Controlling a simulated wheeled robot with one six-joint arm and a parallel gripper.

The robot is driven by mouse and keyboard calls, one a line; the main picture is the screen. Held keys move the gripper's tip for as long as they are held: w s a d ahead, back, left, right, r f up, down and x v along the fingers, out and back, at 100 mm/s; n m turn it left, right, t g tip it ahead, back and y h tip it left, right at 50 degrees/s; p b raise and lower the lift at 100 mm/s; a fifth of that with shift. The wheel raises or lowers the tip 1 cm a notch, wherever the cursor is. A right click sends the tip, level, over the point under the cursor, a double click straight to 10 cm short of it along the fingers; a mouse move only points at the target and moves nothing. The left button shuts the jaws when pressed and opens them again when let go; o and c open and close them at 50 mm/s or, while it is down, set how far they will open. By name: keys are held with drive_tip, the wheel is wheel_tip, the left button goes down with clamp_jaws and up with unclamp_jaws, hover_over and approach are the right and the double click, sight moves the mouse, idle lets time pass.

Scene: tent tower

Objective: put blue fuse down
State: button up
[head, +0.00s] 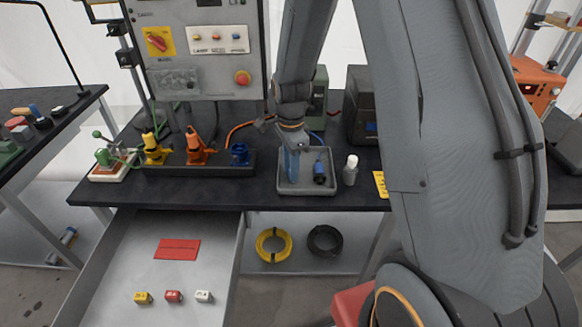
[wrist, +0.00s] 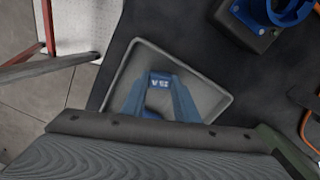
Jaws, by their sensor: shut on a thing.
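The blue fuse (wrist: 158,82), a small block with a pale printed label, shows between the blue fingers of my gripper (wrist: 156,98) in the wrist view. My gripper is shut on it, above the grey tray (wrist: 215,82). In the head view, my gripper (head: 293,172) points down over the left part of the tray (head: 308,191) on the bench; the fuse cannot be told apart from the fingers there. Whether the fuse touches the tray floor I cannot tell. A blue and black connector (head: 319,172) lies in the tray, right of my gripper.
A white-capped bottle (head: 350,170) stands right of the tray. To the left, a black rack (head: 215,171) holds yellow, orange and blue connectors. The open drawer (head: 135,255) below holds a red card (head: 177,249) and yellow, red and white fuses (head: 173,296).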

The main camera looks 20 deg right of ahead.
drive_tip(key=shift+f, duration=0.15)
drive_tip(key=o, duration=1)
wheel_tip(320, 180, up, 12)
drive_tip(key=b, duration=0.3)
drive_tip(key=shift+s+f+n+t, duration=0.2)
drive_tip(key=shift+s+f+n, duration=0.4)
drive_tip(key=shift+s+n, duration=2.3)
drive_tip(key=shift+s+f+n+t, duration=0.2)
drive_tip(key=shift+s+f+n, duration=0.4)
drive_tip(key=shift+s+n, duration=2.2)
drive_tip(key=shift+s+f+n+t, duration=0.2)
drive_tip(key=shift+s+f+n, duration=0.4)
drive_tip(key=shift+s+n, duration=2.3)
